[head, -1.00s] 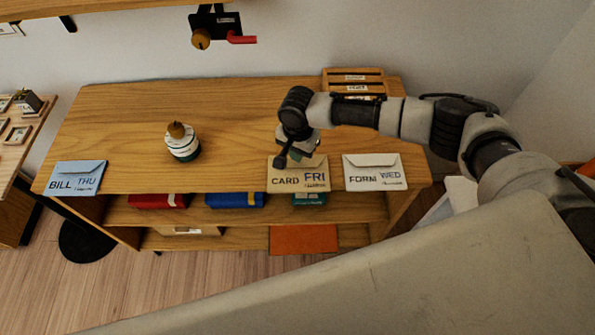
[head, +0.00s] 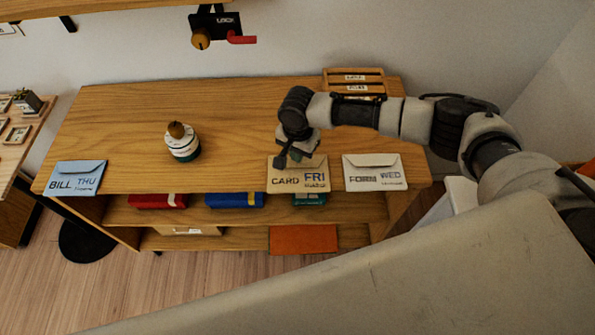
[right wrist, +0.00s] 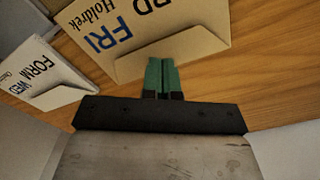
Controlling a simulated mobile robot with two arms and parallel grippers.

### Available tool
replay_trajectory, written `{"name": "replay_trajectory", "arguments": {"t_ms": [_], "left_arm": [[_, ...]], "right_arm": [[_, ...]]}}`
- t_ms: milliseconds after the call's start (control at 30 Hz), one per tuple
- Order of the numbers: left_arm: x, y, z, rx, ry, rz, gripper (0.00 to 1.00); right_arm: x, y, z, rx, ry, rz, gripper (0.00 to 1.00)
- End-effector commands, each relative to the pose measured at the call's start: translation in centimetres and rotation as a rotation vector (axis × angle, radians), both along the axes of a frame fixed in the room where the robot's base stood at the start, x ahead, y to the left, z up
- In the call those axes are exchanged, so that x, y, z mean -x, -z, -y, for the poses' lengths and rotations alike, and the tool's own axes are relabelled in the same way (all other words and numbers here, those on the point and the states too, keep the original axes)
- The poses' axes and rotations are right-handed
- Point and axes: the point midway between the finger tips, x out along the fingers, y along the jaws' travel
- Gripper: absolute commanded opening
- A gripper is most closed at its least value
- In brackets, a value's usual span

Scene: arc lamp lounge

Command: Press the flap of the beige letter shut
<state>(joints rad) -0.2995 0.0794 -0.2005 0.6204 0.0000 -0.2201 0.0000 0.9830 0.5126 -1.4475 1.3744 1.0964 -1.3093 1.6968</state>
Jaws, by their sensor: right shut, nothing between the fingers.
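The beige letter (head: 296,178), marked CARD FRI, lies near the front edge of the wooden shelf top, between a blue letter and a white letter. In the right wrist view the beige letter (right wrist: 140,35) shows its flap edge close to my fingertips. My right gripper (head: 281,161) is at the letter's upper left part, partly covering the flap. In the right wrist view its green fingertips (right wrist: 161,62) are together with nothing between them, at the flap's edge. I cannot tell whether they touch the paper. My left gripper is not in view.
The white letter (head: 375,173), marked FORM WED, lies just right of the beige one. The blue letter (head: 76,178) lies far left. A round stacked object (head: 182,143) stands mid-left. A wooden rack (head: 353,80) stands at the back right. The shelf top between is clear.

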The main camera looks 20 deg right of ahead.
Motion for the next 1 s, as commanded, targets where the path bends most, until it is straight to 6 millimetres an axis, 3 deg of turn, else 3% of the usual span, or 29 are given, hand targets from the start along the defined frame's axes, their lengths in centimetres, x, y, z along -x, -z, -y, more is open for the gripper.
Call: {"name": "replay_trajectory", "arguments": {"t_ms": [1000], "left_arm": [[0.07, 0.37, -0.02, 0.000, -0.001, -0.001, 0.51]], "right_arm": [[0.02, 1.00, 0.01, 0.000, 0.000, -0.001, 0.00]]}}
